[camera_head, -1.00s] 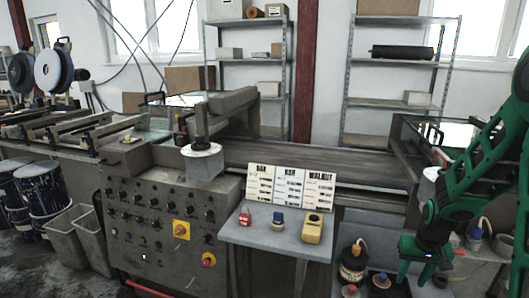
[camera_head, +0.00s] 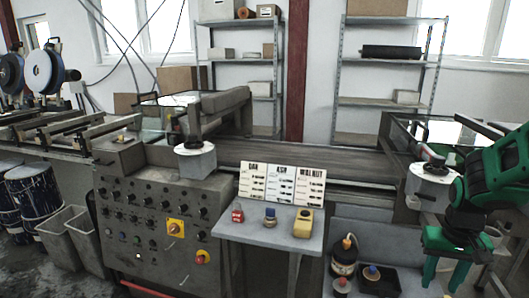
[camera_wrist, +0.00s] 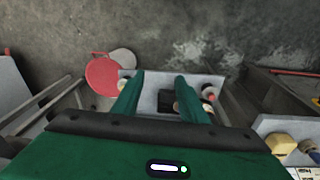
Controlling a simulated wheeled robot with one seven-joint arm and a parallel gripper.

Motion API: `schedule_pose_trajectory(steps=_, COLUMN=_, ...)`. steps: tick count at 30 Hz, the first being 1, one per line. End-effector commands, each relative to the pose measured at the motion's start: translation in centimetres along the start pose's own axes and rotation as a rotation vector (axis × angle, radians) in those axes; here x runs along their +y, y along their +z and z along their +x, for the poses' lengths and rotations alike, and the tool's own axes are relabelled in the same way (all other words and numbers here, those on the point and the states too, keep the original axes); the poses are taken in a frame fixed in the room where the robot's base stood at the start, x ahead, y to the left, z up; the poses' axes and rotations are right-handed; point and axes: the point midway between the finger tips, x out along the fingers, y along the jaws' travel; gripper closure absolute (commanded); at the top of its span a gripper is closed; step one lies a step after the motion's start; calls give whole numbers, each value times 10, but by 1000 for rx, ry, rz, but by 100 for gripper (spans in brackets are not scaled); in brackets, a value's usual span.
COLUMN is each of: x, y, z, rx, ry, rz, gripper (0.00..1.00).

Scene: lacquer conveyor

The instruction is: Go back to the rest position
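My green gripper (camera_head: 446,268) hangs at the lower right of the head view, fingers pointing down. In the wrist view my gripper (camera_wrist: 160,84) has its two fingers spread apart with nothing between them. The floor and a pale tray (camera_wrist: 150,96) with dark items in it show beyond and between the fingers. The gripper is to the right of the small grey table (camera_head: 262,232) and appears clear of it.
The table carries a red item (camera_head: 237,213), a blue-topped item (camera_head: 270,215), a yellow item (camera_head: 303,223) and label cards (camera_head: 282,183). A control cabinet (camera_head: 150,225) stands left. A bottle (camera_head: 344,258) and dark tray (camera_head: 377,281) are near my gripper.

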Motion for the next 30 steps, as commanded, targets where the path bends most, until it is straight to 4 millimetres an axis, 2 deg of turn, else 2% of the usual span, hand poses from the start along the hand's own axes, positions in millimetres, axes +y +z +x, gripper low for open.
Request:
schedule_pose_trajectory(steps=1, x=6, y=12, z=-13, rx=0, ry=1, rz=17, gripper=61)
schedule_pose_trajectory(steps=6, x=23, y=61, z=-45, rx=-31, ry=-2, rz=72, gripper=61)
schedule_pose_trajectory(steps=12, x=36, y=117, z=-72, rx=-68, ry=-26, rz=133, gripper=61)
schedule_pose_trajectory(steps=15, x=40, y=139, z=-79, rx=-84, ry=-39, rz=154, gripper=61)
schedule_pose_trajectory(steps=21, x=43, y=161, z=-84, rx=-104, ry=-56, rz=174, gripper=61)
schedule_pose_trajectory(steps=30, x=43, y=162, z=-85, rx=-106, ry=-57, rz=175, gripper=61)
